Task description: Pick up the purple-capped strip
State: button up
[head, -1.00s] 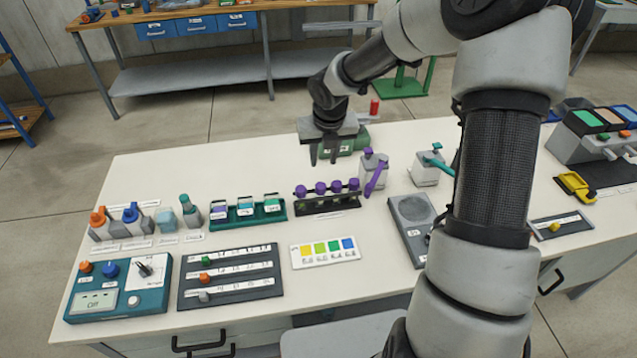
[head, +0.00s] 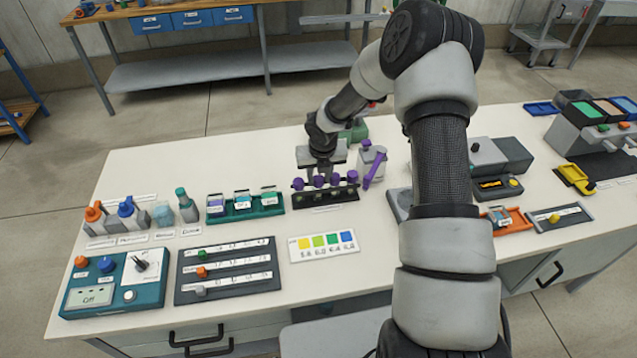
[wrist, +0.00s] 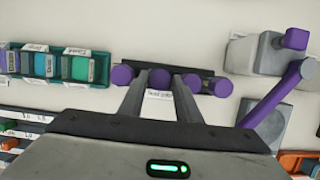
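The purple-capped strip (head: 352,178) is a row of several purple caps in a dark rack (head: 325,203) on the white bench. In the wrist view its caps (wrist: 222,88) run across the middle, with part of the row hidden behind my fingers. My gripper (head: 320,178) points down at the strip, over the middle of the row. In the wrist view my two fingers (wrist: 161,84) are apart, with a purple cap showing between their tips. I cannot tell whether the fingers touch the caps.
A grey block with a purple lever (head: 374,168) stands close right of the rack. A green tray of vials (head: 245,212) is to the left. A colour card (head: 323,246) lies in front. A green object (head: 358,130) stands behind my gripper.

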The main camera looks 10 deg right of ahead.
jog(key=shift+w+f, duration=0.15)
jog(key=shift+f, duration=0.2)
jog(key=c, duration=0.7)
